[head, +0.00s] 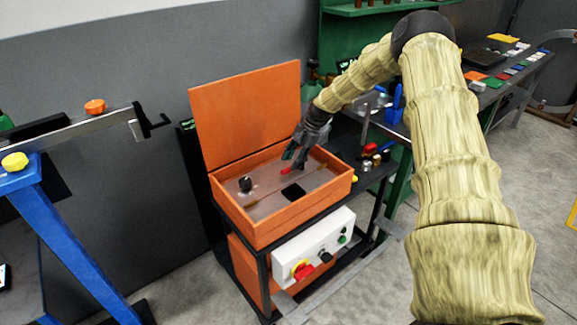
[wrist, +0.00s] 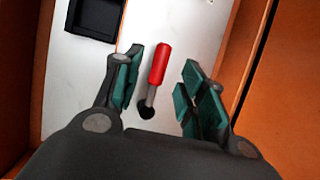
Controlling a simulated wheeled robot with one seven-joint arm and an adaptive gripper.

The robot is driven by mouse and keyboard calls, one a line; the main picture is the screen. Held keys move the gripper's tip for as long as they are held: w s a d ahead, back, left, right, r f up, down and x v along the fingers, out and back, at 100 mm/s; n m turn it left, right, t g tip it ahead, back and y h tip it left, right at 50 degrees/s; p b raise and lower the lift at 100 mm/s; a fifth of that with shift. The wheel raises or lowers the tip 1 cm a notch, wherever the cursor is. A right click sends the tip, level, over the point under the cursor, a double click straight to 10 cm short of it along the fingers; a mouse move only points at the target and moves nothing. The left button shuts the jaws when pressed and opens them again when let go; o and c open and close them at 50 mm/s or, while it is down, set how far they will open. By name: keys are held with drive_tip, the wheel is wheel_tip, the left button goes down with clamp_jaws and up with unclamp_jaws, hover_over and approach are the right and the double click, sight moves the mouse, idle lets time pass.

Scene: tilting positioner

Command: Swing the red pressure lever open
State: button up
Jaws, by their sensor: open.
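The red pressure lever (wrist: 159,64) lies between the spread fingers of my gripper (wrist: 160,85) in the wrist view. It has a red handle and a grey shank that runs down to a dark round pivot. Clear space shows on both sides of it, and neither finger appears to touch it. In the head view the lever (head: 287,169) is a small red piece on the grey panel inside the orange box (head: 252,229). My gripper (head: 294,160) is open and reaches down into the box there, partly hiding the lever's surroundings.
The box's orange lid (head: 245,112) stands open at the back. A black knob (head: 245,184) and a dark square recess (head: 293,191) are on the panel. A white control box (head: 315,250) with a red knob hangs on the front. Box walls surround the panel.

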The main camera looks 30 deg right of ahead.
sight(287, 169)
drive_tip(key=shift+a+f, duration=0.25)
drive_tip(key=shift+f, duration=0.2)
drive_tip(key=shift+p+x, duration=0.45)
drive_tip(key=shift+x, duration=0.9)
drive_tip(key=shift+w+a, duration=0.1)
drive_tip(key=shift+f, duration=0.15)
drive_tip(key=shift+c, duration=0.5)
clamp_jaws()
